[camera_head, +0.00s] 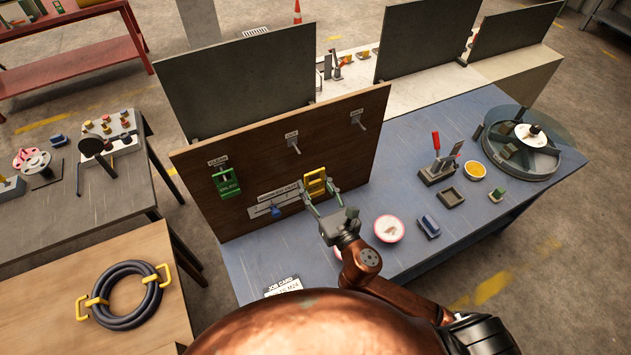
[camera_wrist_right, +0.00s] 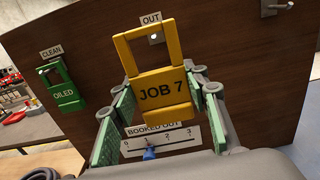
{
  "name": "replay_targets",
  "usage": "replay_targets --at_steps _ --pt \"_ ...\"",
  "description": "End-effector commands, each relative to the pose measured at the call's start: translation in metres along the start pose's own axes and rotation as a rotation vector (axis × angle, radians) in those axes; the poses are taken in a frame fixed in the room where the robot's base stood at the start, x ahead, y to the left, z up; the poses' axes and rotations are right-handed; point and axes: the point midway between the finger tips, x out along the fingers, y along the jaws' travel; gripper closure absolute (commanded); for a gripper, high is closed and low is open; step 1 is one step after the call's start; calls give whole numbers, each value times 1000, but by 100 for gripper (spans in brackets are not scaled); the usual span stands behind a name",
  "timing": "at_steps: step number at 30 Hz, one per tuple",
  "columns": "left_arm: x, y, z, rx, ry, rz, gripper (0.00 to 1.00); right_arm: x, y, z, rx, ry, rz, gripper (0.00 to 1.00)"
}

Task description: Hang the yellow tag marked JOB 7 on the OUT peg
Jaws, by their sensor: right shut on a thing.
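The yellow tag marked JOB 7 (camera_wrist_right: 162,88) is upright in front of the brown board, with its open frame at the top. It also shows in the head view (camera_head: 316,180). My right gripper (camera_head: 319,191) is shut on it, with green finger pads at its two sides in the wrist view. The OUT peg (camera_wrist_right: 155,38) shows through the tag's frame opening, just below the OUT label (camera_wrist_right: 151,18). I cannot tell whether the peg passes through the opening or lies behind it. My left gripper is not in view.
A green OILED tag (camera_wrist_right: 63,94) hangs under the CLEAN label, left of the yellow tag. A BOOKED OUT scale (camera_wrist_right: 180,139) with a blue pointer (camera_wrist_right: 150,153) sits below. The blue bench (camera_head: 395,195) carries a toggle clamp (camera_head: 437,168) and a round glass-topped fixture (camera_head: 527,145).

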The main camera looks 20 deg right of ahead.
Motion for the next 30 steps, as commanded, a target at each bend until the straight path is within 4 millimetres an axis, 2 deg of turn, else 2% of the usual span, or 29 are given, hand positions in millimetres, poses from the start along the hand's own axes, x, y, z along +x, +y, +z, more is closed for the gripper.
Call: replay_targets --at_steps 30 --pt "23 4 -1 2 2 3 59 56 0 -7 1 -1 -2 79"
